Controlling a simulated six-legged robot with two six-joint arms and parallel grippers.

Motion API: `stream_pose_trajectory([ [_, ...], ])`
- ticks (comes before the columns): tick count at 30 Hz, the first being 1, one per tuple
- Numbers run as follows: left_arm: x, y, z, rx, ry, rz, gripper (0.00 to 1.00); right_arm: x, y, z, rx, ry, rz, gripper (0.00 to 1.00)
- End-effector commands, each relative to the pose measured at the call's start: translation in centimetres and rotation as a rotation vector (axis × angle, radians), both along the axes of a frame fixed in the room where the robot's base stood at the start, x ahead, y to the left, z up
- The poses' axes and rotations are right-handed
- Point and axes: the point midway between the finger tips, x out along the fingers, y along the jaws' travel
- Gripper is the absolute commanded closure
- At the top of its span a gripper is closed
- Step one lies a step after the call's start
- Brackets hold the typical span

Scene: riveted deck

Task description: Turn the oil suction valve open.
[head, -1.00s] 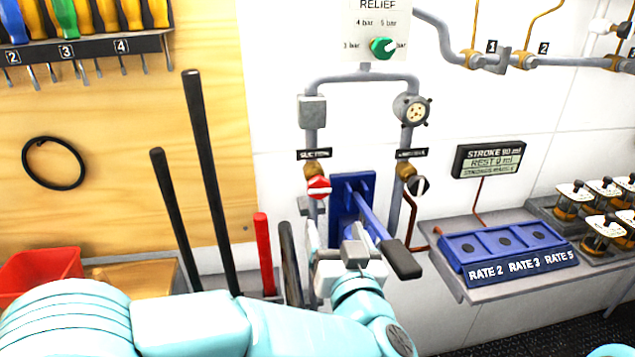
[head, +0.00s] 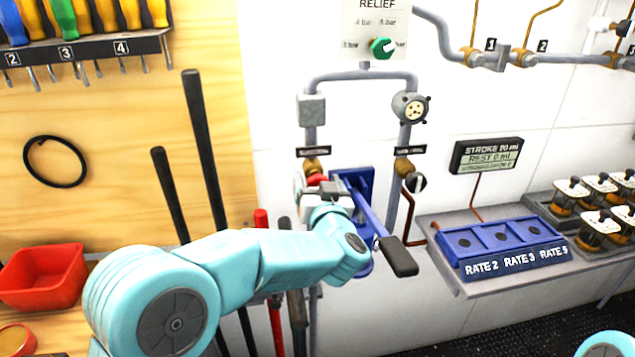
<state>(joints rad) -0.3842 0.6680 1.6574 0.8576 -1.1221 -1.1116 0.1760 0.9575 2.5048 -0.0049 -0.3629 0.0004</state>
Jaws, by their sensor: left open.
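The oil suction valve has a red knob (head: 316,180) under a brass fitting on the left vertical pipe, below a dark label (head: 314,152) that reads SUCTION in the earlier frame. My left gripper (head: 313,190) is open at the red knob and hides most of it. I cannot tell whether the fingers touch the knob, or how its white mark is turned. A second valve with a black and white knob (head: 416,182) sits on the right pipe. My right gripper is not in view.
A blue pump bracket (head: 364,183) with a black-gripped lever (head: 399,257) stands just right of my left gripper. Black rods (head: 205,150) lean at the left. A blue rate panel (head: 503,245) sits on the right shelf. A green relief knob (head: 382,47) is above.

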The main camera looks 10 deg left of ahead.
Motion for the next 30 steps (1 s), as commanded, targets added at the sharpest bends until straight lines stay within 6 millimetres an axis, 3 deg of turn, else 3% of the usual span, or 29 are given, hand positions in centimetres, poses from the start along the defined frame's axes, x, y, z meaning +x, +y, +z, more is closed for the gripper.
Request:
stream_pose_trajectory([
  [4, 0.0, 0.0, 0.0, 0.0, 0.0, 0.0, 0.28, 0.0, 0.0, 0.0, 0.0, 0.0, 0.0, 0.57],
  [9, 0.0, 0.0, 0.0, 0.0, 0.0, 0.0, 0.8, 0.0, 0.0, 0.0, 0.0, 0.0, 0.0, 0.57],
  [20, -0.1, 0.0, -0.1, -0.042, -0.018, 0.0, 0.8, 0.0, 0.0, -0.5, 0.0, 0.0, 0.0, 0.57],
  [30, -0.1, 0.0, -0.3, -0.263, -0.112, 0.0, 0.8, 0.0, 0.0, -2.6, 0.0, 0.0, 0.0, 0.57],
])
